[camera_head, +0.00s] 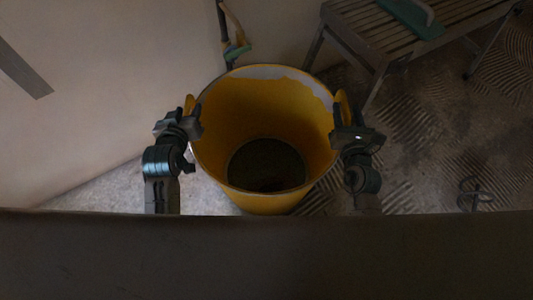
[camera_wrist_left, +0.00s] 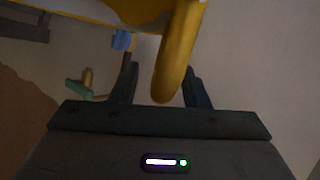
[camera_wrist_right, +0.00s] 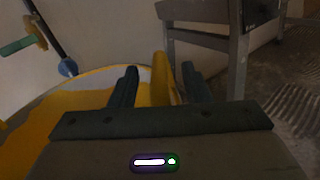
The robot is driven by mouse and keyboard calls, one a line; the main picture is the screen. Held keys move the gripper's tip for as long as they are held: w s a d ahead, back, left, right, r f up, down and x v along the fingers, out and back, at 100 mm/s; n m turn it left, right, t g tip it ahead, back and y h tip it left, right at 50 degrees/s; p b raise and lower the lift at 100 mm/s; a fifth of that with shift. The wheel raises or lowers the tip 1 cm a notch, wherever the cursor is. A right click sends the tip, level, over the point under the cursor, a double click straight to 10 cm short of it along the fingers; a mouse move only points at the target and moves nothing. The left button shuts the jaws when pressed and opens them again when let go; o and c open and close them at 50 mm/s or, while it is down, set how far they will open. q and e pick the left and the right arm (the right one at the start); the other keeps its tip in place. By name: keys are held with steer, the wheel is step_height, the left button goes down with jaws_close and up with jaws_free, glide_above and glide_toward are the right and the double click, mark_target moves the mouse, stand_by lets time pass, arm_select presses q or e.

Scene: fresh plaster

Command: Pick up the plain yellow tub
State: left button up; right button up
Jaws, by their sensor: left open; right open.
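The plain yellow tub (camera_head: 262,115) stands upright in front of me in the head view, with pale residue along its far inner rim and a dark bottom. My left gripper (camera_head: 193,112) is open at the tub's left handle; in the left wrist view the yellow handle (camera_wrist_left: 177,55) lies between the open fingers (camera_wrist_left: 160,85). My right gripper (camera_head: 342,118) is open at the right handle; in the right wrist view that handle (camera_wrist_right: 161,78) stands between the open fingers (camera_wrist_right: 158,82). I cannot tell whether any finger touches a handle.
A slatted bench (camera_head: 385,45) with a green-handled tool (camera_head: 412,18) on it stands at the back right. A long tool (camera_head: 234,45) leans by the wall behind the tub. A pale wall is at left. A dark looped object (camera_head: 473,193) lies on the patterned floor at right.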

arm_select(q)
steer(key=shift+w, duration=0.1)
arm_select(e)
steer(key=shift+w, duration=0.1)
arm_select(q)
steer(key=shift+c, duration=0.2)
arm_select(e)
steer(key=shift+c, duration=0.2)
arm_select(q)
jaws_close()
arm_select(e)
jaws_close()
stand_by(0.6)
arm_select(q)
steer(key=shift+r, duration=0.15)
arm_select(e)
steer(key=shift+r, duration=0.2)
